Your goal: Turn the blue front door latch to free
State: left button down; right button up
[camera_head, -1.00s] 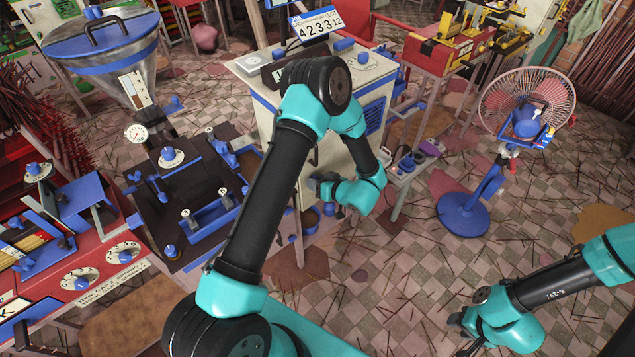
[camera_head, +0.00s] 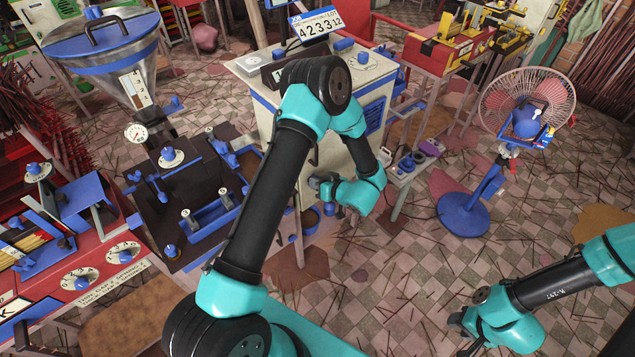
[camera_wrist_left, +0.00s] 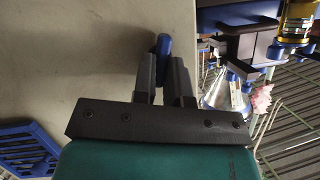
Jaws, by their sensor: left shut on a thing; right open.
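The blue latch (camera_wrist_left: 163,48) stands out from the cream cabinet door (camera_wrist_left: 80,45) in the left wrist view. My left gripper (camera_wrist_left: 164,62) is shut on it, with one dark finger on each side and the blue end showing beyond the fingertips. In the head view, my left gripper (camera_head: 314,183) is at the front of the cream cabinet (camera_head: 268,122); my arm hides much of the door, and I cannot make out the latch there. My right gripper (camera_head: 458,321) is open and empty, low over the floor at the lower right.
A dark machine with blue knobs (camera_head: 190,190) stands left of the cabinet. A blue fan (camera_head: 525,105) stands to the right.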

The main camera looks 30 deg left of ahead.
pick_arm(q)
jog(key=n+t, duration=0.2)
jog(key=n, duration=0.1)
jog(key=n+t+h, duration=0.1)
jog(key=n+t, duration=0.1)
jog(key=n, duration=0.1)
jog(key=s+n+t, duration=0.1)
jog(key=n+t, duration=0.1)
jog(key=n, duration=0.1)
jog(key=shift+s+a+f, duration=0.1)
jog(key=shift+a+f, duration=0.05)
jog(key=shift+a, duration=0.05)
dwell(0.6)
dwell(0.4)
jog(key=c, duration=1.2)
grip_release()
jog(key=shift+o, duration=0.2)
jog(key=v, duration=1.7)
jog(key=shift+s, duration=0.35)
